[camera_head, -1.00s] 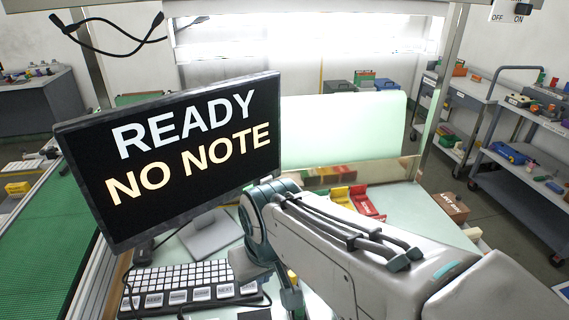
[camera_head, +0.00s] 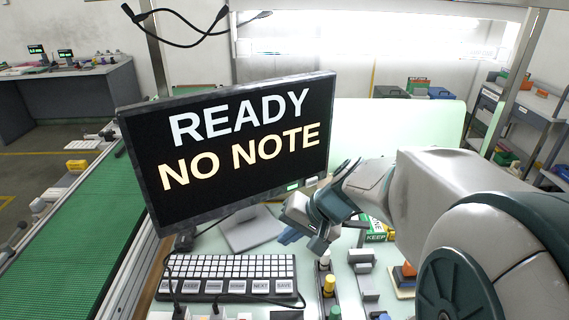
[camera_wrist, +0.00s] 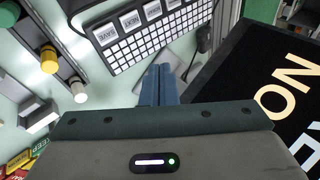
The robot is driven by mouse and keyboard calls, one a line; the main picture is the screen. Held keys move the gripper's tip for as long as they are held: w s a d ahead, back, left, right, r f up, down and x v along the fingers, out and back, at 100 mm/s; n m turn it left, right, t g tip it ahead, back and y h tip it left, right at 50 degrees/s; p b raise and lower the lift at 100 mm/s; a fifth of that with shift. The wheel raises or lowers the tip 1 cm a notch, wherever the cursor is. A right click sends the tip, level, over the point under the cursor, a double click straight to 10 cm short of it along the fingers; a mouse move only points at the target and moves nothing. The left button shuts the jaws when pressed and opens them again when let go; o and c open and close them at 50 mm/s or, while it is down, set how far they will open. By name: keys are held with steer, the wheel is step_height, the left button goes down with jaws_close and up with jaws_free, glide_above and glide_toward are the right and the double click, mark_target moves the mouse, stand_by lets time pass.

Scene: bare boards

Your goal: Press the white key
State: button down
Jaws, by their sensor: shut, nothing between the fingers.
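A white-topped post (camera_head: 325,258) stands at the back of a dark strip, in line with a yellow post (camera_head: 329,284) and a green post (camera_head: 335,312) nearer the front. In the wrist view the white post (camera_wrist: 80,92) is left of the fingers, apart from them. A keyboard (camera_head: 225,268) has many small white keys and a front row of larger labelled ones, including NEXT and SAVE. My gripper (camera_head: 287,237) is shut and empty, above the table between keyboard and white post. Its blue fingers (camera_wrist: 160,84) point toward the keyboard's edge in the wrist view.
A monitor (camera_head: 240,145) reading READY NO NOTE stands behind the keyboard, close to my gripper. Grey blocks (camera_head: 362,270) and a KEEP-labelled box (camera_head: 376,237) lie right of the posts. A green conveyor (camera_head: 80,240) runs along the left. Cables hang above the monitor.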

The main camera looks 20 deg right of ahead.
steer(key=w+d+f+m+t+h, duration=0.1)
steer(key=w+d+m+t, duration=0.1)
steer(key=d, duration=0.4)
steer(key=w+d+f+m+t+h, duration=0.1)
steer(key=w+d+m+t, duration=0.1)
steer(key=w+d+m, duration=0.2)
steer(key=w+d+m+t, duration=0.3)
steer(key=w+d, duration=0.3)
steer(key=d, duration=0.4)
steer(key=shift+d+f+m+h+b, duration=0.25)
steer(key=shift+f+m+h+b, duration=0.15)
steer(key=shift+a, duration=0.1)
steer(key=p, duration=0.2)
glide_toward(312, 182)
step_height(312, 182, down, 3)
steer(key=shift+w+a+f+p, duration=0.1)
steer(key=shift+w+a+p, duration=0.15)
steer(key=shift+w, duration=0.65)
steer(key=shift+w+a+p, duration=0.2)
steer(key=shift+w+p, duration=0.2)
steer(key=shift+w, duration=0.45)
steer(key=shift+w+a+p, duration=0.2)
steer(key=shift+w+p, duration=0.1)
steer(key=shift+w, duration=0.6)
